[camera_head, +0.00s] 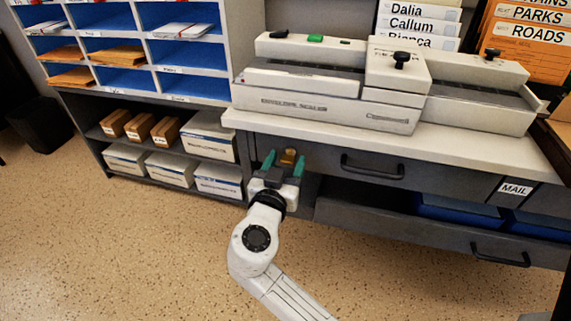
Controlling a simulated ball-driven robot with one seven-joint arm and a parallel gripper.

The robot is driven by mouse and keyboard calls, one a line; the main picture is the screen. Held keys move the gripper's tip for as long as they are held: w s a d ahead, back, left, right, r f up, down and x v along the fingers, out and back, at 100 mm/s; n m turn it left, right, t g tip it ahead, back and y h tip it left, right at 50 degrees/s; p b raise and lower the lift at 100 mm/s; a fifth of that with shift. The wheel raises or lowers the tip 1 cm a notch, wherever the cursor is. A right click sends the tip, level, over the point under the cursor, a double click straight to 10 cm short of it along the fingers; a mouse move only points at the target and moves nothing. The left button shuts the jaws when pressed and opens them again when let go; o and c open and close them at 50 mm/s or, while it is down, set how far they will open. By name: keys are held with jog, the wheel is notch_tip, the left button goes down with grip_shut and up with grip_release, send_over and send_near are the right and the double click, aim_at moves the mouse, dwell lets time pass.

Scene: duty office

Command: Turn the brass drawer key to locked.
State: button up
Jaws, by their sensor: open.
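The brass key (288,157) shows at the left end of the dark drawer front (325,159), below the white counter top. My gripper (284,161) is in front of it with its two green fingers apart. The key shows between the fingertips, one on each side of it. I cannot tell whether either finger touches the key. The key's lower part and the lock around it are hidden by the gripper, and its turn angle is too small to read. The drawer has a black handle (372,170) to the right of the key.
A white machine (330,107) stands on the counter (290,124). Left of the drawer is a low shelf with white boxes (214,137), under blue pigeonholes (123,80). Lower right are a MAIL label (515,188) and another handle (500,259). The speckled floor (120,240) is clear.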

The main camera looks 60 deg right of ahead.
jog(key=shift+c, duration=0.3)
jog(key=c, duration=1)
jog(key=shift+n, duration=0.4)
jog(key=n+p, duration=0.2)
jog(key=n, duration=0.1)
jog(key=shift+r+n, duration=0.1)
jog(key=shift+n, duration=0.3)
jog(key=n+p, duration=0.2)
jog(key=n, duration=0.2)
jog(key=shift+n+p, duration=0.3)
jog(key=n+p, duration=0.3)
jog(key=n, duration=0.1)
jog(key=shift+r, duration=0.1)
jog(key=n+p, duration=0.3)
jog(key=n, duration=0.1)
jog(key=shift+n, duration=0.3)
jog(key=shift+f, duration=0.25)
